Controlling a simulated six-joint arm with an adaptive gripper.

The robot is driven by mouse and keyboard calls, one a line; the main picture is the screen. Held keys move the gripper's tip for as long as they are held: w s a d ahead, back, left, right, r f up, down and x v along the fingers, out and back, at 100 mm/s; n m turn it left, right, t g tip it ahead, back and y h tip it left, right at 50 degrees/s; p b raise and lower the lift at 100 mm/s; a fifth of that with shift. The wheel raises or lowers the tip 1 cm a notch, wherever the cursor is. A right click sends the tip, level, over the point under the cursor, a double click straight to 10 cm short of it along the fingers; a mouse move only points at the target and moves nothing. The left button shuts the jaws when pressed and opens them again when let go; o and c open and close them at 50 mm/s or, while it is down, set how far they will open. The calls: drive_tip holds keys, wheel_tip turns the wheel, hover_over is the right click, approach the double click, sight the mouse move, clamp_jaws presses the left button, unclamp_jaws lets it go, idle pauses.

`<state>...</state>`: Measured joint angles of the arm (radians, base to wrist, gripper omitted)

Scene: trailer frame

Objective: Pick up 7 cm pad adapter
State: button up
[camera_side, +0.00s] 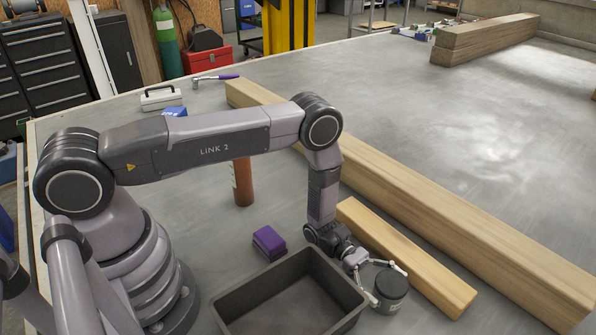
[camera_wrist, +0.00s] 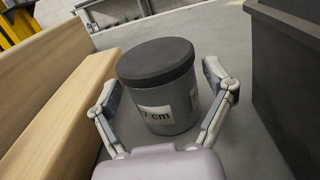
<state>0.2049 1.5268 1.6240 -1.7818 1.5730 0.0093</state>
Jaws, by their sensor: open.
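The pad adapter is a dark grey cylinder with a wider black top and a white label reading "7 cm". It stands upright on the grey table in the side view (camera_side: 391,288) and fills the middle of the wrist view (camera_wrist: 163,90). My gripper (camera_side: 384,276) is open, with one finger on each side of the adapter. In the wrist view my gripper (camera_wrist: 164,92) shows a gap at the left finger; the right finger is close to the adapter, and I cannot tell whether it touches.
An open dark bin (camera_side: 290,300) stands just left of the adapter. A short wooden beam (camera_side: 405,255) and a long beam (camera_side: 450,210) lie to its right. A purple block (camera_side: 269,242) and a reddish-brown cylinder (camera_side: 243,183) stand behind the bin. The far right table is mostly clear.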

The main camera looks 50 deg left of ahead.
sight(400, 297)
drive_tip(key=shift+d, duration=1.55)
drive_tip(key=shift+r, duration=0.1)
drive_tip(key=c, duration=1.1)
